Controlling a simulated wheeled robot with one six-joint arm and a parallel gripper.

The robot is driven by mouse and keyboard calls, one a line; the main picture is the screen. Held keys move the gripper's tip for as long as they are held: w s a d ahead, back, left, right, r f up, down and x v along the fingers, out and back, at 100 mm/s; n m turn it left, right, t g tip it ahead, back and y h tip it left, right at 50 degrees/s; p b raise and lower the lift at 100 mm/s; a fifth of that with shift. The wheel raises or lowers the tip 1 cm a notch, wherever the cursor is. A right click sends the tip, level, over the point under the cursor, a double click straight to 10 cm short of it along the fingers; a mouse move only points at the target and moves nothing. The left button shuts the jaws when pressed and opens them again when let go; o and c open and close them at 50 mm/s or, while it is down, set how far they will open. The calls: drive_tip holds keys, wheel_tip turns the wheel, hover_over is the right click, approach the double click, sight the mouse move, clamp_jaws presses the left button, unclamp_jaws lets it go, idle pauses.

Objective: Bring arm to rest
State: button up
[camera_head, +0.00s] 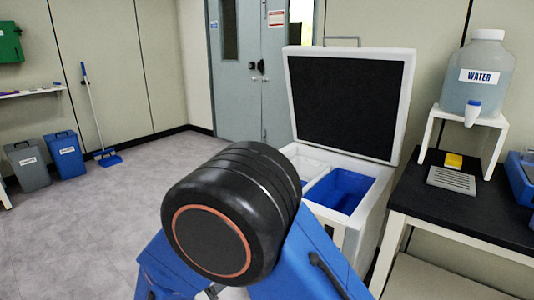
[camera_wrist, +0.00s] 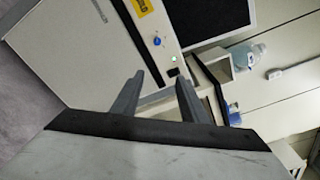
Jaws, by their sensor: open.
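My gripper (camera_wrist: 159,78) shows in the wrist view with its two grey fingers apart and nothing between them. Beyond the fingers is a white machine front (camera_wrist: 85,45) with a blue knob, a small green light and a yellow label. In the head view my own black arm joint and blue links fill the lower middle, and my gripper is not visible there. Behind my arm stands a white chest-like unit (camera_head: 375,215) with its dark-lined lid (camera_head: 345,105) raised. A blue bin (camera_head: 340,190) sits inside it; its lower front is partly hidden by my arm.
A black-topped table (camera_head: 460,210) at right holds a water jug (camera_head: 478,75) on a white stand, a yellow item (camera_head: 453,160) and a grey tray. Grey and blue bins (camera_head: 66,155) and a broom stand at left. Open floor (camera_head: 110,235) lies left of my arm.

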drive_tip(key=s+d+r+m+g+y, duration=0.1)
drive_tip(key=d+r+m+g, duration=0.25)
drive_tip(key=d+m, duration=0.4)
drive_tip(key=d+r+m+g, duration=0.2)
drive_tip(key=d+m+g, duration=0.2)
drive_tip(key=d, duration=0.7)
drive_tip(key=s+d+r+m+g+y, duration=0.1)
drive_tip(key=d+r+m+g, duration=0.3)
drive_tip(key=d, duration=0.5)
drive_tip(key=s+d+r+m+t+y, duration=0.1)
drive_tip(key=s+d+r+m+y, duration=0.1)
drive_tip(key=s+d+m+y, duration=0.2)
drive_tip(key=s+d+r+m+t+y, duration=0.2)
drive_tip(key=s+d+m+y, duration=0.3)
drive_tip(key=s+m, duration=0.6)
drive_tip(key=d+m, duration=0.2)
drive_tip(key=m, duration=0.6)
drive_tip(key=shift+s+y, duration=0.15)
drive_tip(key=shift+y, duration=0.15)
drive_tip(key=shift+r+m, duration=0.1)
drive_tip(key=shift+m, duration=0.15)
